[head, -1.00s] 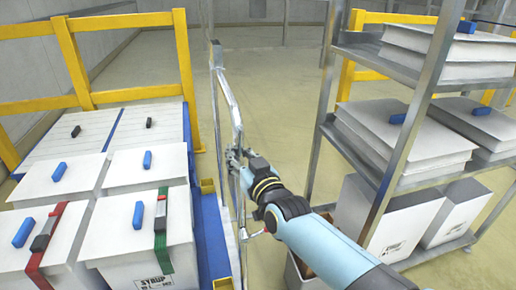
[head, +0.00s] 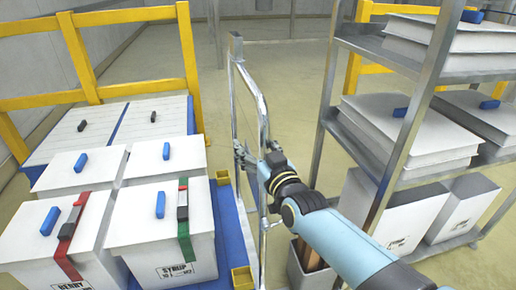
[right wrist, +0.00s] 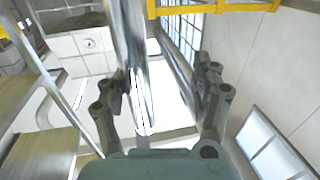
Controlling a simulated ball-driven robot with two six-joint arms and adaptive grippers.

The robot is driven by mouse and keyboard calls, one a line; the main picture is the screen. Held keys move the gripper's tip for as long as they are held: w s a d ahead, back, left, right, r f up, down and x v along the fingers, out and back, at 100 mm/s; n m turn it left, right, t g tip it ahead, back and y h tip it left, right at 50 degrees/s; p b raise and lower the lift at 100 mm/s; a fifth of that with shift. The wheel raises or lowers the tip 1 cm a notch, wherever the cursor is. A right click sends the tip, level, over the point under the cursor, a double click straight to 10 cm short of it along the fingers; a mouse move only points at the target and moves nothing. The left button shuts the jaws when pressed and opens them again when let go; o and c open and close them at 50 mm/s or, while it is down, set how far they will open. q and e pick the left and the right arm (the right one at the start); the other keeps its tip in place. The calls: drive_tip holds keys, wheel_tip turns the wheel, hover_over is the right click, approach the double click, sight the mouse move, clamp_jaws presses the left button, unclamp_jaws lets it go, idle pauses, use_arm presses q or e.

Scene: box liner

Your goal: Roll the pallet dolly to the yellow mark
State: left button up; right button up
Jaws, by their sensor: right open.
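The pallet dolly has a blue deck (head: 239,245) loaded with white lidded boxes and a tall silver push handle (head: 264,115) at its right side. My right gripper (head: 243,157) is open at the handle, about halfway up its height. In the right wrist view, a shiny handle bar (right wrist: 131,60) stands between the spread fingers of my right gripper (right wrist: 163,100), closer to the left finger. I cannot tell whether a finger touches it. My left gripper is not in view. No yellow floor mark is recognizable.
A grey metal rack (head: 405,150) with white boxes stands close on the right. A small bin (head: 308,268) sits between the rack and the dolly. Yellow railing (head: 75,60) runs behind the dolly. Open floor (head: 285,70) lies beyond the handle.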

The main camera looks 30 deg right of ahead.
drive_tip(key=shift+w+a+r, duration=0.2)
drive_tip(key=shift+w+a, duration=0.05)
drive_tip(key=shift+a, duration=0.3)
drive_tip(key=shift+s, duration=0.1)
drive_tip(key=s, duration=1.1)
drive_tip(key=shift+s+a, duration=0.2)
drive_tip(key=shift+s, duration=0.2)
